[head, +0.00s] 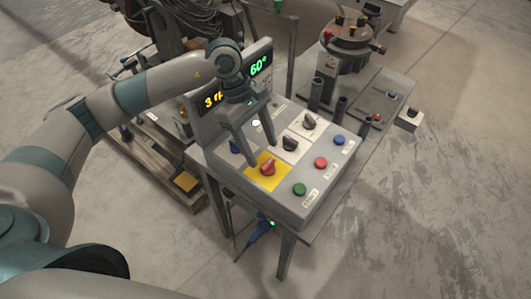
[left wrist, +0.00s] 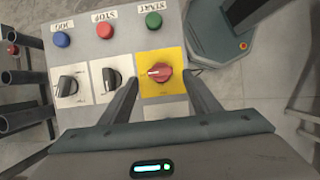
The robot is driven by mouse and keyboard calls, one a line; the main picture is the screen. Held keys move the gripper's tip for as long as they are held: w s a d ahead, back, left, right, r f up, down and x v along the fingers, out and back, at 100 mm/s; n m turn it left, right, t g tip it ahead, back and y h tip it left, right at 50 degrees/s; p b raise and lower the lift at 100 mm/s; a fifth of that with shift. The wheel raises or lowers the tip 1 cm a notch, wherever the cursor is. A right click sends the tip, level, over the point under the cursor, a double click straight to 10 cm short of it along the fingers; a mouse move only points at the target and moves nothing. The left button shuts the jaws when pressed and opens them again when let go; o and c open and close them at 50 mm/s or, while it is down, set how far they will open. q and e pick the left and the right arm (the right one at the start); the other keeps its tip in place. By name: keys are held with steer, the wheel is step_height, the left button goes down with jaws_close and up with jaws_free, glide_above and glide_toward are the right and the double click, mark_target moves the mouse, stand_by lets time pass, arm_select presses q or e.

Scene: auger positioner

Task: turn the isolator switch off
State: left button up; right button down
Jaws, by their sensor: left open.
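The isolator switch is a red rotary knob (head: 268,168) on a yellow plate (head: 258,181) at the front left of the grey control panel. It also shows in the left wrist view as a red knob (left wrist: 160,73) with a pale pointer mark aimed to the left. My left gripper (head: 262,150) is open above the panel, with its fingers pointing down near the yellow plate. In the left wrist view the two fingertips lie on either side of the plate's lower part, and the knob is just beyond them. I cannot tell whether a finger touches the panel. My right gripper is not in view.
Two black rotary knobs (head: 290,143) (head: 309,121) sit on white plates beside the yellow one. Green (head: 299,189), red (head: 321,162) and blue (head: 339,140) buttons line the panel's right edge. A display (head: 260,65) stands behind. Upright tubes (head: 315,94) stand to the right.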

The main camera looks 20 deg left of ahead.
mark_target(267, 163)
arm_select(q)
steer(key=shift+p+x, duration=0.55)
steer(key=shift+x, duration=1.65)
steer(key=c, duration=1.1)
